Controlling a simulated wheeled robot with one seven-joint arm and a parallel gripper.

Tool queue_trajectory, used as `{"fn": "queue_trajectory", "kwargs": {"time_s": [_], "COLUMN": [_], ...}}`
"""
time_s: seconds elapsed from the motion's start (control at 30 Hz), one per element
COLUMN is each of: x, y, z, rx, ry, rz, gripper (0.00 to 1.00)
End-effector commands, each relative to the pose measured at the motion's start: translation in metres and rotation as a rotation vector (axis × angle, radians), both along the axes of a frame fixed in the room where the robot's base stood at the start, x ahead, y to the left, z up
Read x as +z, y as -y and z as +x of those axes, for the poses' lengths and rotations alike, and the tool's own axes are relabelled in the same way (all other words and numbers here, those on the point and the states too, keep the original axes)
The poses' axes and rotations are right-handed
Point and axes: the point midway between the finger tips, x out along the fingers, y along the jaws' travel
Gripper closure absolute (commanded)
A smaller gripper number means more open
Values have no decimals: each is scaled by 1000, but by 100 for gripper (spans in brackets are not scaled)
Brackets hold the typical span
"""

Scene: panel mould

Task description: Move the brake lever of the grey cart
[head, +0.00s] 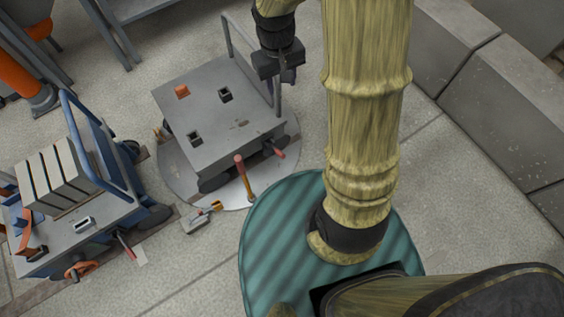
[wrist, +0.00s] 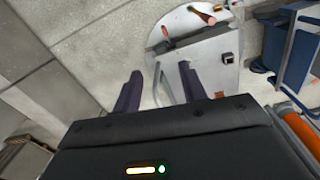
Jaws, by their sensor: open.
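The grey cart (head: 222,118) stands on a round pale plate in the head view, and its flat deck shows in the wrist view (wrist: 205,62). A short red-handled lever (head: 275,149) sticks out low at the cart's near right side; it looks like the brake lever. A taller orange-red handle (head: 243,175) stands beside the cart's near edge. Two reddish handles also show at the top of the wrist view. My gripper (head: 287,74) is above the cart's far right, by the push rail. Its two fingers (wrist: 160,72) are apart and empty.
A blue cart (head: 75,235) with grey blocks and its own red lever stands at left. The round plate (head: 236,194) lies under the grey cart. A small grey box (head: 200,222) lies before it. Concrete blocks (head: 490,85) line the right.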

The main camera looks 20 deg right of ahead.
Motion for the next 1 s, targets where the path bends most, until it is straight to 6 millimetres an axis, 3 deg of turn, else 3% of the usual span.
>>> {"fn": "queue_trajectory", "kwargs": {"time_s": [0.03,0.6,0.9,1.0], "x": [-33,-238,-353,-382], "y": [-2,-21,-28,-31], "z": [7,70,96,102], "rx": [15,134,177,191], "ry": [-20,-210,-300,-325], "rz": [-8,-112,-174,-193], "gripper": [58,58,58,58]}}
